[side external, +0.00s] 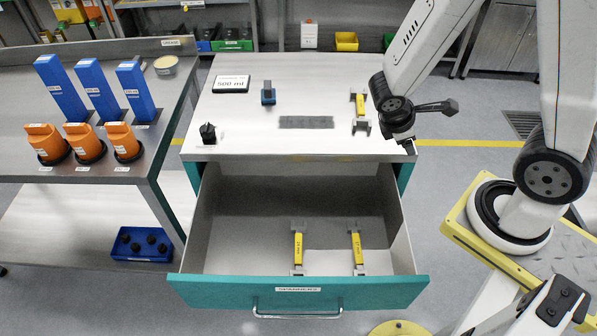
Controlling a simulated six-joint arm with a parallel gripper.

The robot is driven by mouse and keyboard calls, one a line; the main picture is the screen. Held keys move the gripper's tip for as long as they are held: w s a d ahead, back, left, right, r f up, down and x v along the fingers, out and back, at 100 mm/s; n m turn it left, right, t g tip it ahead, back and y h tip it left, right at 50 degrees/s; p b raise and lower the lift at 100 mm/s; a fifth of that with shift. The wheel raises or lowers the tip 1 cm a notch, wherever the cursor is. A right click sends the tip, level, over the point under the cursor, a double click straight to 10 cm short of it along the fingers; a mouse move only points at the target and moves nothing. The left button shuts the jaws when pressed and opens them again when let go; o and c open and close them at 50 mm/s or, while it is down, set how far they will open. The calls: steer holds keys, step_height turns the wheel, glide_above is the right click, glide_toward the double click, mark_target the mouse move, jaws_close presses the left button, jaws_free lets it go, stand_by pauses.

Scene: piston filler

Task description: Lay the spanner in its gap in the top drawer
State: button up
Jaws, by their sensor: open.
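A spanner (360,112) with a yellow handle and grey ends lies on the grey worktop, near its right side. My gripper (430,127) is just right of it, at the worktop's right edge. Its fingers are apart with nothing between them, and it is not touching the spanner. The top drawer (222,287), teal-fronted and labelled for spanners, is pulled out below the worktop. Two yellow-handled spanners lie in it, one near the middle (299,248) and one to the right (357,250). Bare drawer floor shows between them and to the left.
A side bench (60,195) with blue and orange parts stands left.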

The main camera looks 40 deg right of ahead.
mark_target(362, 112)
steer(key=w+d+n+t+h, duration=0.1)
steer(key=n, duration=0.2)
steer(key=w+d+f+n+t+h, duration=0.1)
steer(key=w+d+n+h, duration=0.1)
steer(key=n, duration=0.1)
steer(key=w+d+n+t+h, duration=0.1)
steer(key=w+d+n+h, duration=0.1)
steer(key=shift+f+n+t, duration=0.25)
steer(key=shift+n+t, duration=0.05)
steer(key=shift+n, duration=0.1)
steer(key=w+f+n+t, duration=0.1)
steer(key=w+n+t, duration=0.1)
steer(key=w+a+n+t, duration=0.1)
steer(key=w+n+t, duration=0.1)
steer(key=w+a+f+n+t, duration=0.1)
steer(key=w+n+t, duration=0.1)
steer(key=n, duration=0.1)
steer(key=shift+w+a+f+y, duration=0.15)
steer(key=shift+f+y, duration=0.15)
steer(key=shift+w+a+f+n+t, duration=0.15)
steer(key=shift+w+a+n+t, duration=0.2)
steer(key=shift+n+t, duration=0.15)
steer(key=shift+x, duration=1.3)
steer(key=shift+f, duration=0.1)
steer(key=shift+x, duration=2.55)
